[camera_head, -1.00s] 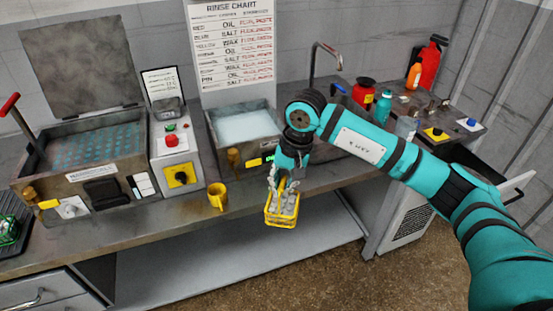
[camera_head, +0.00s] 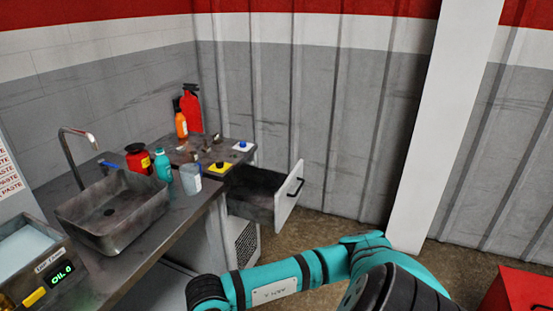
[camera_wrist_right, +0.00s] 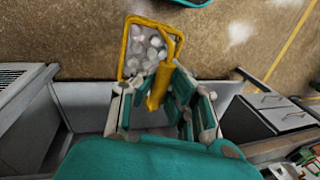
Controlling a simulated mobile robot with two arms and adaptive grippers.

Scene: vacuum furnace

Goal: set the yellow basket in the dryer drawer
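The yellow basket (camera_wrist_right: 143,23), filled with several pale round pieces, hangs from my right gripper (camera_wrist_right: 163,92) in the right wrist view. The gripper is shut on its yellow handle (camera_wrist_right: 158,86). The dryer drawer (camera_head: 262,190) stands pulled open at the right end of the counter in the head view, with a white front (camera_head: 289,198) and a dark, seemingly empty inside. My right arm crosses the bottom of the head view, but its gripper and the basket are out of that view. My left gripper is in neither view.
A sink (camera_head: 112,207) with a tap, a red container (camera_head: 138,158), a teal bottle (camera_head: 162,165) and a clear beaker (camera_head: 191,178) stand on the counter left of the drawer. A red box (camera_head: 520,292) stands at lower right. Floor beyond the drawer front is clear.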

